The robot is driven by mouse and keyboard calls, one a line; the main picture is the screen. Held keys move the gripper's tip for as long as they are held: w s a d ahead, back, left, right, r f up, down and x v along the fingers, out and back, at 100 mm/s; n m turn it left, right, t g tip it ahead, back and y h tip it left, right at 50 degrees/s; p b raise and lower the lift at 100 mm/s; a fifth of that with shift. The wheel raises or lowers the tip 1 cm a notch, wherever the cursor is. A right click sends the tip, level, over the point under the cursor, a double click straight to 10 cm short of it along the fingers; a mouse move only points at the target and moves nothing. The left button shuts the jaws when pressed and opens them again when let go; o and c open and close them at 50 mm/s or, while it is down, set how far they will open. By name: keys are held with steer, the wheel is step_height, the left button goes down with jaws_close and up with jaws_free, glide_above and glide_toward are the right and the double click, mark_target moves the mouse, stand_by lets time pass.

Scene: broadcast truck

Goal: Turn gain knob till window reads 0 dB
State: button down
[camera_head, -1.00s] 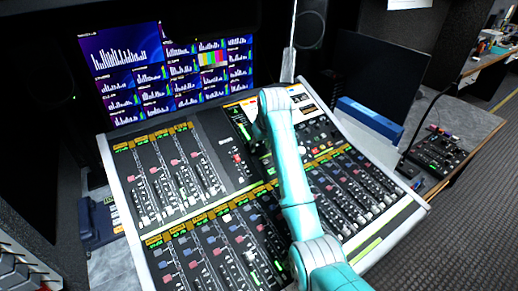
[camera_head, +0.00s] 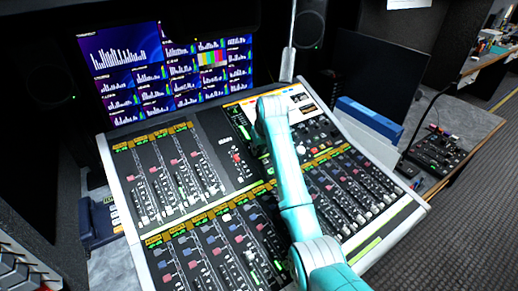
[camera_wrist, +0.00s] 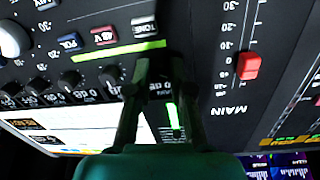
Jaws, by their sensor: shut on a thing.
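The mixing console (camera_head: 230,190) lies below the screens. My gripper (camera_wrist: 160,68) points down at its dark upper panel in the wrist view. Its fingers stand a little apart, shut on a dark knob, taken as the gain knob, which is mostly hidden between the fingertips. A small window (camera_wrist: 163,86) beside the fingers shows "0 dB" at its right end; a finger covers what stands before it, so I cannot read the full value.
A red fader cap (camera_wrist: 248,65) marked MAIN stands right of the fingers. A microphone stand (camera_head: 289,50) rises behind my arm.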

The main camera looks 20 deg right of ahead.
steer(key=shift+n, duration=0.3)
steer(key=n, duration=0.5)
steer(key=shift+n+t, duration=0.3)
steer(key=n, duration=0.5)
steer(key=shift+n, duration=0.4)
steer(key=c, duration=1)
jaws_free()
steer(key=shift+c, duration=0.2)
steer(key=v, duration=1.2)
steer(key=shift+d, duration=0.25)
